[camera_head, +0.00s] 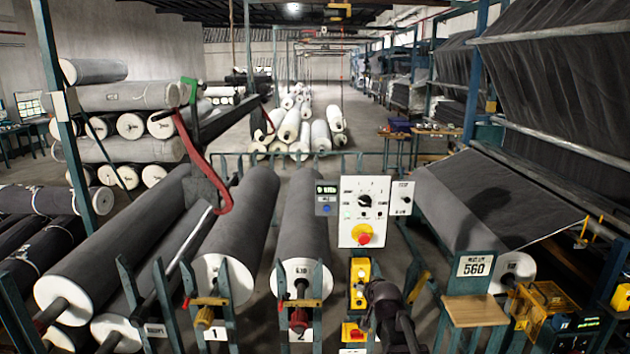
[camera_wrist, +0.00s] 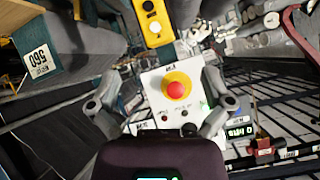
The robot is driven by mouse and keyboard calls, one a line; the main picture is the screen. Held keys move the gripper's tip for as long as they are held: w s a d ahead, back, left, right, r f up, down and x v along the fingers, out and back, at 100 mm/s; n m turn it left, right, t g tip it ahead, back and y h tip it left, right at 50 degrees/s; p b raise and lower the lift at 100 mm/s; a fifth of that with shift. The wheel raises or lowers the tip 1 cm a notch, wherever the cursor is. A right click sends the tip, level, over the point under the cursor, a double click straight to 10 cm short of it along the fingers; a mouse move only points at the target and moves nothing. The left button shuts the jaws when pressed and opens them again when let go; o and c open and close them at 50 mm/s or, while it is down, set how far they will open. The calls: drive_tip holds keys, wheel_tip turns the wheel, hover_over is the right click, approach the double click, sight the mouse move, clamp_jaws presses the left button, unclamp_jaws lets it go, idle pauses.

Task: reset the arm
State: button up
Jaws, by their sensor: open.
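My gripper (camera_wrist: 161,92) is open in the wrist view, its two grey fingers spread to the left and right with nothing held between them. Beyond the fingers is a white control panel (camera_wrist: 152,80) with a red button (camera_wrist: 177,90) on a yellow base; the gripper looks apart from it. In the head view my gripper (camera_head: 384,296) is dark and partly hidden by its own wrist. It is low, in front of and below the white panel (camera_head: 349,190) with its red button (camera_head: 364,238) and black knob.
A yellow switch box (camera_head: 360,284) stands close to the left of my gripper. Large grey rolls (camera_head: 240,225) lie on blue stands to the left. A post labelled 560 (camera_head: 475,265) and a yellow crate (camera_head: 545,312) are to the right. An aisle (camera_head: 350,110) runs behind.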

drive_tip(key=s+f+n+g+b, duration=0.1)
drive_tip(key=s+f+g+b, duration=0.4)
drive_tip(key=s+f, duration=0.5)
drive_tip(key=s+d+f+n+g+b, duration=0.1)
drive_tip(key=s+f+n+g+b, duration=0.1)
drive_tip(key=s+f+g+b, duration=0.4)
drive_tip(key=s+f, duration=0.4)
drive_tip(key=s, duration=0.4)
drive_tip(key=shift+s+h, duration=0.3)
drive_tip(key=shift+h, duration=0.1)
